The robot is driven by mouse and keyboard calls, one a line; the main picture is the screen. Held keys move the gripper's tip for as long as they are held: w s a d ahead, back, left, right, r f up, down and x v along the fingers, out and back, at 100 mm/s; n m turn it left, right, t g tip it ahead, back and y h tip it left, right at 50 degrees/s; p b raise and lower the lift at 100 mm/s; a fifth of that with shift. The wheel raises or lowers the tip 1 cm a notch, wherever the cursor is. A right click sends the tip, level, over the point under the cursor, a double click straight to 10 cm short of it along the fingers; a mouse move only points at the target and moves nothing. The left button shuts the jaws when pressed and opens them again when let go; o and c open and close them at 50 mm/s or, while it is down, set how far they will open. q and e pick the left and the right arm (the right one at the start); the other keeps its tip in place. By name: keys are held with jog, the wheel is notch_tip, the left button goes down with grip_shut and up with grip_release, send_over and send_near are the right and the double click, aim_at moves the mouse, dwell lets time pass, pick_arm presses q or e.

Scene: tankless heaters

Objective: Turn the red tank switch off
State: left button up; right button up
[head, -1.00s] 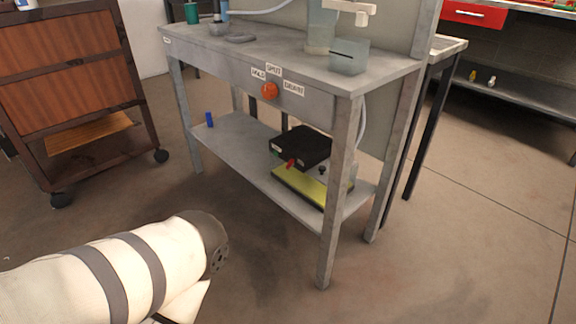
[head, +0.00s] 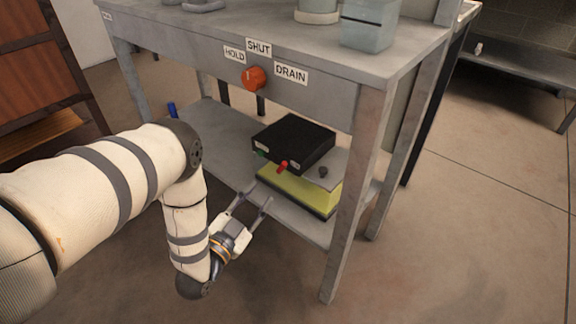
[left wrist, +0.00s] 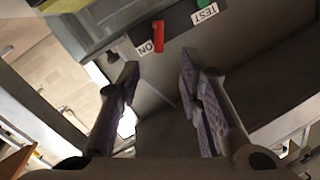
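The red tank switch (head: 283,166) is a small red lever on the front of a black box (head: 294,141) on the bench's lower shelf. In the left wrist view the red switch (left wrist: 158,37) stands beside an "ON" label (left wrist: 145,48), near a green button (left wrist: 203,4) labelled "TEST". My left gripper (head: 252,198) is open and empty, in front of the lower shelf and below and left of the switch. In the left wrist view its open fingers (left wrist: 160,66) point toward the switch, which lies ahead between the tips, apart from them. My right gripper is not in view.
An orange dial (head: 254,77) with HOLD, SHUT and DRAIN labels is on the bench front above. The front leg (head: 352,190) stands right of the box.

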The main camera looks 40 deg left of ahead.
aim_at(281, 168)
pick_arm(q)
jog(key=w+b, duration=0.1)
jog(key=w, duration=0.2)
jog(key=w+a+b, duration=0.1)
jog(key=w, duration=0.3)
jog(key=w+b, duration=0.1)
jog(key=w, duration=0.2)
jog(key=shift+w+a+f, duration=0.1)
jog(key=shift+w+a, duration=0.05)
jog(key=shift+w, duration=0.05)
jog(key=shift+w+a, duration=0.1)
jog(key=shift+w, duration=0.4)
grip_shut()
